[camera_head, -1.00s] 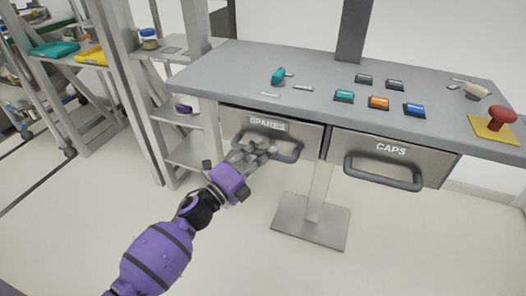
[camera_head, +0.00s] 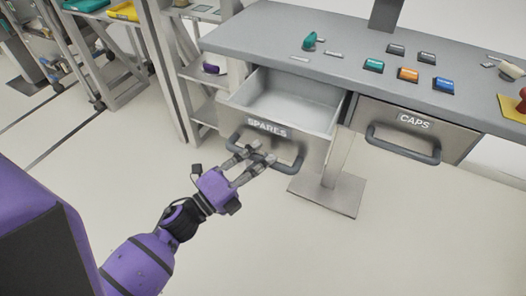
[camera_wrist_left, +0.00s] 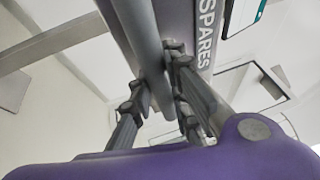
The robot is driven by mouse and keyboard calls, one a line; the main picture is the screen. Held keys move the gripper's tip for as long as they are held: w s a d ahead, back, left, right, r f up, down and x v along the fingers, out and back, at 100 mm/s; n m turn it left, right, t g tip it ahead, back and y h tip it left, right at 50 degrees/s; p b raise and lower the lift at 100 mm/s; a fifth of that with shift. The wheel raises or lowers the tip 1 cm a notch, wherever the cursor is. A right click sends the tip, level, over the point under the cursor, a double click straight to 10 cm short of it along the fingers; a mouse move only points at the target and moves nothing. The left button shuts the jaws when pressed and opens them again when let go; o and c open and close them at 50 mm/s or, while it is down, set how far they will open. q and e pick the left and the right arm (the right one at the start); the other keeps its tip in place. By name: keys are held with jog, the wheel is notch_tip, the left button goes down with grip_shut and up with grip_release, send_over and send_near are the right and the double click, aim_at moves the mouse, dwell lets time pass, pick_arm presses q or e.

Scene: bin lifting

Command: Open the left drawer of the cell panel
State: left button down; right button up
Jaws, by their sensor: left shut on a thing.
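The left drawer (camera_head: 285,97) of the cell panel, labelled SPARES, is pulled out and its light inside looks empty. Its dark bar handle (camera_head: 289,165) crosses the front below the label. My left gripper (camera_head: 258,156) is shut on the handle, with its fingers around the bar. In the left wrist view the handle (camera_wrist_left: 143,35) runs between the fingers (camera_wrist_left: 160,100), beside the SPARES front (camera_wrist_left: 206,35). My right gripper is not in view.
The right drawer (camera_head: 415,128), labelled CAPS, is shut. The grey panel top (camera_head: 270,38) carries coloured buttons, a teal item (camera_head: 310,41) and a red knob at the right edge. A shelf rack (camera_head: 190,75) stands left of the panel.

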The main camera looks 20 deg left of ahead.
pick_arm(q)
jog(key=c, duration=1.6)
grip_release()
jog(key=shift+c, duration=0.2)
jog(key=v, duration=1.2)
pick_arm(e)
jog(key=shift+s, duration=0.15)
